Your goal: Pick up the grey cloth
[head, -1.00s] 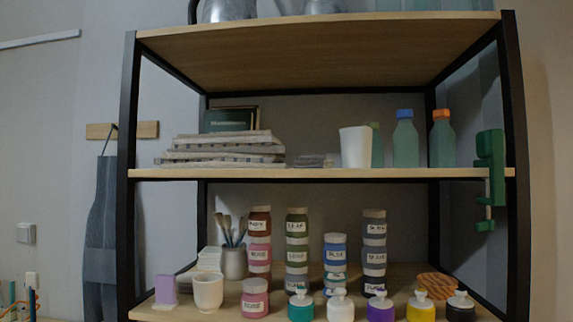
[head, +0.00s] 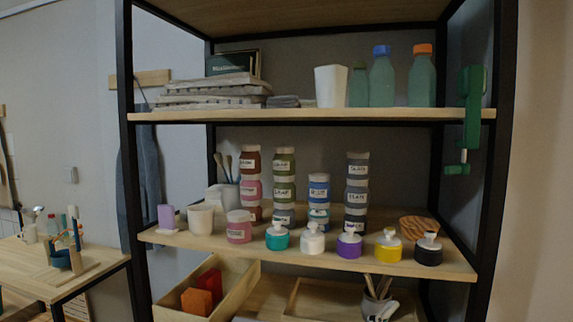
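A small, flat grey folded stack (head: 283,101), which looks like the grey cloth, lies on the upper shelf (head: 330,115). It sits between a larger pile of pale grey, layered flat items (head: 210,92) on its left and a white cup (head: 330,86) on its right. It is small in the picture, so I cannot tell whether it is one cloth or several. Neither of my grippers shows in the head view.
Green bottles (head: 382,80) stand right of the cup; a green clamp (head: 472,105) is at the right post. The shelf below holds stacked jars (head: 357,192) and a front row of small pots (head: 349,243). A wooden box (head: 235,290) is lower. A side table (head: 100,265) stands left.

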